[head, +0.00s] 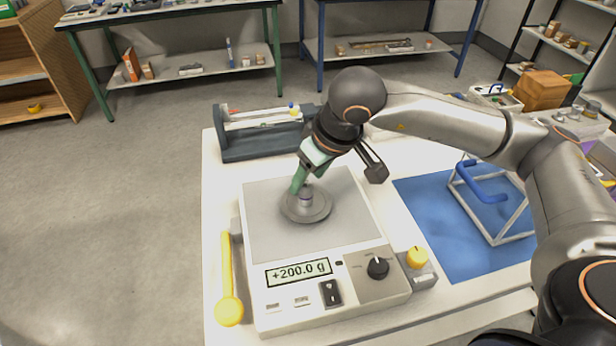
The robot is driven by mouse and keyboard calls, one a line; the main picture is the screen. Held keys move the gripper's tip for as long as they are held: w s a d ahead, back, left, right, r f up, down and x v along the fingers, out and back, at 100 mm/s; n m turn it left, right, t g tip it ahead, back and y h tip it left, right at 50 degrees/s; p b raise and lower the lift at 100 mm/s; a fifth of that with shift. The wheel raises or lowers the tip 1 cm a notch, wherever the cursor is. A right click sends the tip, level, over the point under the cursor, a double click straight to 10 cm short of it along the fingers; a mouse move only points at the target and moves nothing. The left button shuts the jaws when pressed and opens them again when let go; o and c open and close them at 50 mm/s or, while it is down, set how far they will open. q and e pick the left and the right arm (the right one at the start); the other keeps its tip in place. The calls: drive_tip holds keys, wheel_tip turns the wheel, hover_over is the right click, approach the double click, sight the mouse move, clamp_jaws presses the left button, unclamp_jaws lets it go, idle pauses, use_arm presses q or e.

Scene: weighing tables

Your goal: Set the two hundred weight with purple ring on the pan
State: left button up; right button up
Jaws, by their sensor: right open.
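My left gripper is not in view.
A yellow spoon-like tool (228,290) lies along the scale's left side. A grey tool holder (240,147) stands behind it. A blue mat (436,224) with a white frame and blue handle (485,192) lies to the right. A yellow knob (417,257) sits beside the scale's front right.

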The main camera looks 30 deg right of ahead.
drive_tip(key=v, duration=1)
drive_tip(key=shift+s+r, duration=0.2)
drive_tip(key=shift+r, duration=0.15)
